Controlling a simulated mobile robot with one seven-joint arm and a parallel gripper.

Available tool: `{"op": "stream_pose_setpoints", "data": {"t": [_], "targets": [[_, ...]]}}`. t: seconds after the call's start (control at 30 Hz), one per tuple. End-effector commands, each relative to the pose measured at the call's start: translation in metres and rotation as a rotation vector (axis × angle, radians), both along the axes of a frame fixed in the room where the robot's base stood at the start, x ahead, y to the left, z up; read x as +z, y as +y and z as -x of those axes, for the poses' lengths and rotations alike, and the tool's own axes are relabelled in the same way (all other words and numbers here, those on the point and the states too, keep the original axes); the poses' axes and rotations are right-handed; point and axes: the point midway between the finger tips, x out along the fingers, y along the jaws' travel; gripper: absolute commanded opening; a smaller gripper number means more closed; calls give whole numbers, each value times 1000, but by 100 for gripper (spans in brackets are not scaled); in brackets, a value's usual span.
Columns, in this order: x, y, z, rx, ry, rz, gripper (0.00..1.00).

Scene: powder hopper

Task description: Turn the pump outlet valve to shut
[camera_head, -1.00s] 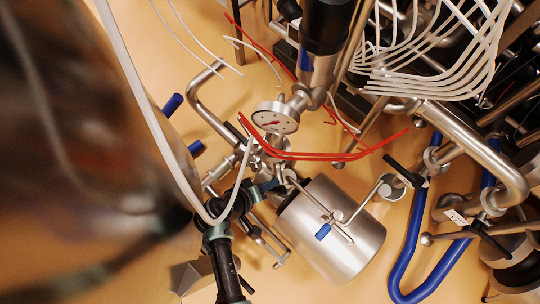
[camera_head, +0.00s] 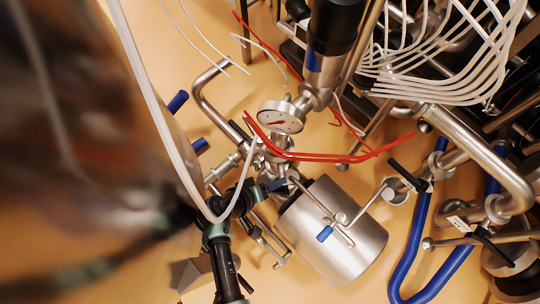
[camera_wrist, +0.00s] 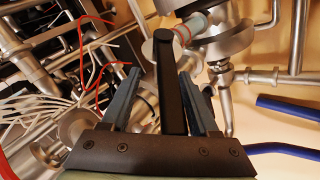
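A black lever handle (camera_wrist: 171,85), which looks like the valve's, stands between the two fingers of my gripper (camera_wrist: 159,73) in the wrist view. A gap shows on each side of it, and the fingers are apart. In the head view my gripper (camera_head: 272,186) is at the steel pipework below the round gauge, beside the steel cylinder (camera_head: 335,232). There the lever is hidden or too small to tell from the gripper. The valve body is mostly hidden behind the lever in the wrist view.
A gauge (camera_head: 281,116) and red tubes (camera_head: 320,157) lie just above my gripper. A white hose (camera_head: 165,130) crosses near my arm. Another black-handled valve (camera_head: 409,178) and a blue hose (camera_head: 405,262) are at right. A large blurred vessel (camera_head: 70,130) fills the left.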

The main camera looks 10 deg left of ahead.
Motion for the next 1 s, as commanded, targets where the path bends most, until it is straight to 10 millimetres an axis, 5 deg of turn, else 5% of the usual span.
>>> {"op": "stream_pose_setpoints", "data": {"t": [0.5,1.0], "targets": [[89,0,0,-2,-3,-1,57],[99,0,1,-1,1,0,57]]}}
